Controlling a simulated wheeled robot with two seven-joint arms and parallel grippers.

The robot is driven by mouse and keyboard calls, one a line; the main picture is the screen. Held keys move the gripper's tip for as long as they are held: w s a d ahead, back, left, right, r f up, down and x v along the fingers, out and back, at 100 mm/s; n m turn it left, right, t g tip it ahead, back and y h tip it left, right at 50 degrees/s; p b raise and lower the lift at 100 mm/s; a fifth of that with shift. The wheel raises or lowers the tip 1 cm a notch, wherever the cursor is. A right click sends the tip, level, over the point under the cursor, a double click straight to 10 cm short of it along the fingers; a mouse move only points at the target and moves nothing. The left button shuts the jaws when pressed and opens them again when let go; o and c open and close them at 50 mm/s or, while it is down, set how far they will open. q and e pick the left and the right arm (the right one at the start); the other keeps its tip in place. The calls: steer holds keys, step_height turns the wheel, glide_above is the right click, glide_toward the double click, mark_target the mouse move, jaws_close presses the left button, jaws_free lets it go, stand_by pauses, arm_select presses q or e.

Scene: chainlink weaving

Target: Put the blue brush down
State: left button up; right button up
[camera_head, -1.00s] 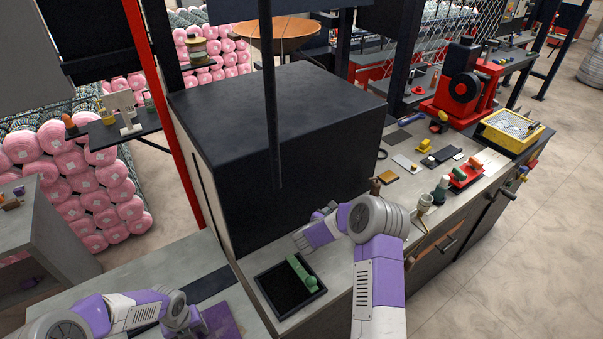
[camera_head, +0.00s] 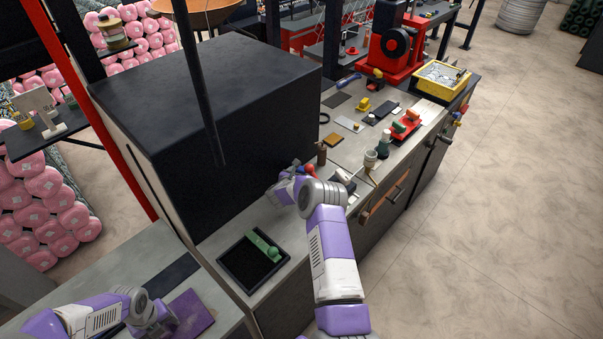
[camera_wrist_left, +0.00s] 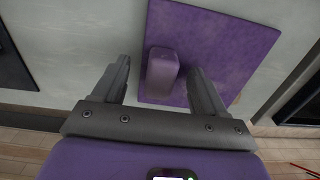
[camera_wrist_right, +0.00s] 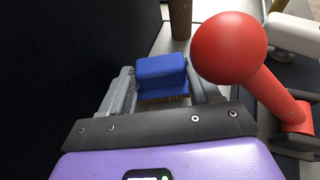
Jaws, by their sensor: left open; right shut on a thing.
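The blue brush (camera_wrist_right: 162,75) sits between the fingers of my right gripper (camera_wrist_right: 163,92) in the right wrist view, with its brown bristles facing down. My right gripper is shut on it. In the head view my right gripper (camera_head: 290,174) is over the bench, beside the black cabinet, and the brush is hard to make out. My left gripper (camera_wrist_left: 160,82) is open above a purple mat (camera_wrist_left: 225,50). A purple block (camera_wrist_left: 161,72) on the mat lies between its fingers, not gripped.
A red ball-ended handle (camera_wrist_right: 229,48) stands close to the right of my right gripper. A black cabinet (camera_head: 200,110) walls off its left. A dark tray (camera_head: 238,272) holds a green piece (camera_head: 266,247). A funnel-like cup (camera_head: 370,157) and several small items crowd the bench further along.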

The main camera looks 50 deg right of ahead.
steer(key=shift+w+d+f, duration=0.2)
steer(key=shift+d+f, duration=0.25)
steer(key=shift+w+d+f, duration=0.15)
steer(key=shift+d+f, duration=0.3)
steer(key=shift+f, duration=0.15)
steer(key=o, duration=1.2)
steer(key=shift+c, duration=0.2)
steer(key=shift+a+r, duration=0.15)
steer(key=shift+r, duration=0.1)
steer(key=v, duration=1.2)
